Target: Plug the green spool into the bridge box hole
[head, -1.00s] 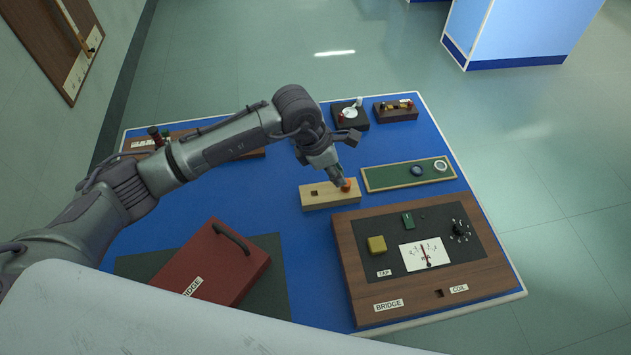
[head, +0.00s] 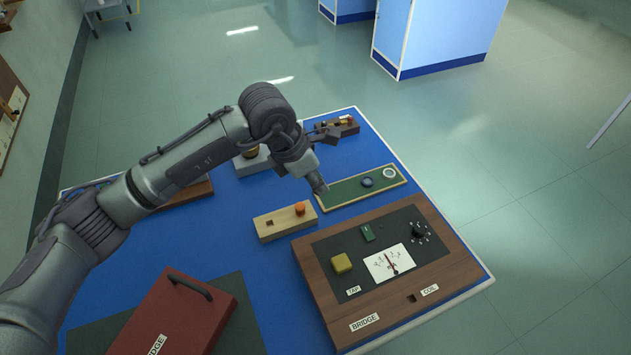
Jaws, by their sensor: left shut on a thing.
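My left gripper (head: 321,191) is at the left end of the green tray (head: 345,190), shut on what I take to be the green spool. The fingers hide the spool, and green on green is hard to tell apart here. The wooden bridge box (head: 310,272) lies at the right front, with a dark square hole (head: 411,298) beside the COIL label, open and empty. An orange spool (head: 300,209) stands in the right of the pale wooden block (head: 284,224). The block's left hole (head: 269,222) is empty. My right gripper is out of view.
A blue spool (head: 367,182) and a white ring-shaped piece (head: 389,173) lie in the tray. The bridge box carries a yellow knob (head: 342,263), a meter (head: 389,263) and a dial (head: 419,231). A red lid with a handle (head: 175,317) lies at the left front.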

